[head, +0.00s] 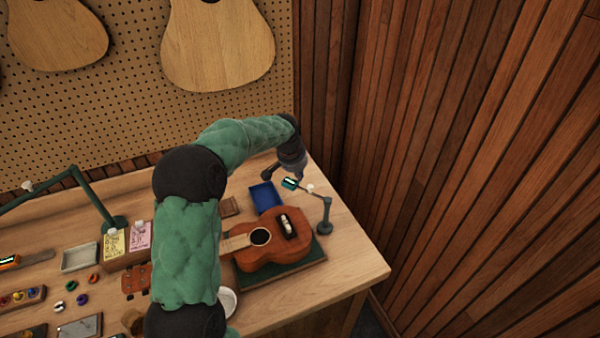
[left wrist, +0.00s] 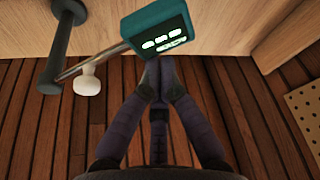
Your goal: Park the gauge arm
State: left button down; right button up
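The gauge arm is a thin rod (left wrist: 90,64) on a dark upright post (head: 326,214) at the table's right side. A teal gauge box (head: 290,184) with lit white marks is at the rod's left end. It shows large in the left wrist view (left wrist: 160,27). A white knob (head: 310,188) sits on the rod between box and post. My left gripper (left wrist: 158,82) has its fingertips together at the box's lower edge; I cannot tell whether they touch it. The knob is apart from the fingers, to their left in the wrist view. My right gripper is not in view.
A ukulele (head: 270,240) lies on a dark green mat (head: 303,258) beside the post. A blue tray (head: 265,196) is behind it. A slatted wood wall (head: 450,150) rises at right. Small parts, trays and a green lamp (head: 95,197) fill the left. The table's right end is clear.

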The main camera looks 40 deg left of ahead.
pick_arm(q)
jog(key=shift+s+n, duration=0.3)
jog(key=shift+n, duration=0.1)
dwell(0.8)
jog(key=shift+s+n+y+b, duration=0.3)
jog(key=shift+s+n+b, duration=0.15)
jog(key=shift+s, duration=0.2)
jog(key=s+n+b, duration=0.1)
jog(key=s+n, duration=0.1)
jog(key=s+d+n+y+b, duration=0.1)
jog(key=s+n, duration=0.1)
jog(key=s+d+n+g+b, duration=0.1)
jog(key=s+n+b, duration=0.1)
jog(key=shift+f+y, duration=0.1)
jog(key=shift+y, duration=0.2)
jog(key=shift+s+d+n+g+b, duration=0.45)
jog(key=shift+s+d+n, duration=0.2)
jog(key=shift+s+n, duration=0.3)
jog(key=shift+s+d+b, duration=0.35)
jog(key=shift+s+d, duration=0.05)
jog(key=shift+d, duration=0.1)
